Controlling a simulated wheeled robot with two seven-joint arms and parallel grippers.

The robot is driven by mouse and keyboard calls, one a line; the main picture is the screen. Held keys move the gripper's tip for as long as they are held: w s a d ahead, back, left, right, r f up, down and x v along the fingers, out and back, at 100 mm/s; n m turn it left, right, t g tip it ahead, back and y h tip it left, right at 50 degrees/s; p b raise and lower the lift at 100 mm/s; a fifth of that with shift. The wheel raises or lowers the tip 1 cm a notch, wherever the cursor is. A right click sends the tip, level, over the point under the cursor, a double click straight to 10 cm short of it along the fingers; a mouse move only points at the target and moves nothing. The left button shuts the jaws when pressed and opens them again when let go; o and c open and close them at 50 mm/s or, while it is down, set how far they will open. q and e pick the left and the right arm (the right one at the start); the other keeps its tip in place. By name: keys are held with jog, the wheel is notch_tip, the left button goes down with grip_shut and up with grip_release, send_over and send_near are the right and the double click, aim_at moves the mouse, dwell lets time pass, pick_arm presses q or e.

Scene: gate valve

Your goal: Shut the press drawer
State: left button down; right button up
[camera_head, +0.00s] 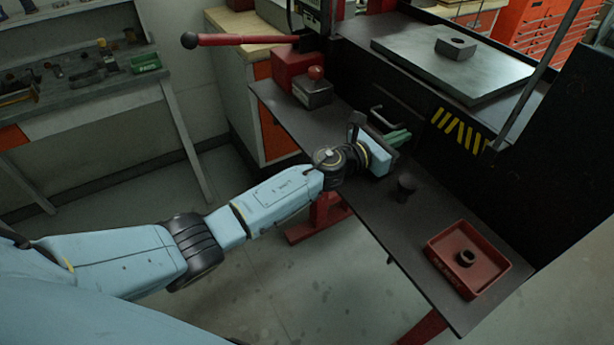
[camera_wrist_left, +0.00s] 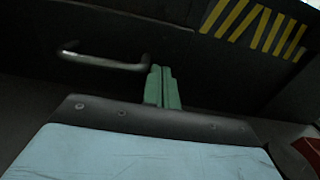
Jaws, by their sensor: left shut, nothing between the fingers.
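The press drawer has a dark front with a metal bar handle, and the handle (camera_head: 384,118) shows just beyond my left gripper in the head view. In the left wrist view the handle (camera_wrist_left: 103,60) lies to the left of my fingertips, against the dark front. My left gripper (camera_head: 398,138) has green fingers, closed together and empty. In the left wrist view the fingers (camera_wrist_left: 162,84) point at the dark front to the right of the handle. I cannot tell whether they touch it, or how far out the drawer stands. My right gripper is in neither view.
A dark shelf (camera_head: 372,215) runs along the press front. It holds a small black cylinder (camera_head: 405,187), a red tray (camera_head: 438,245) with a ring (camera_head: 465,258), and a box with a red knob (camera_head: 313,90). Yellow stripes (camera_head: 460,130) mark the press. A red lever (camera_head: 240,40) reaches left.

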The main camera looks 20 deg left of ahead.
pick_arm(q)
jog(key=shift+d+r, duration=0.1)
jog(key=shift+r, duration=0.2)
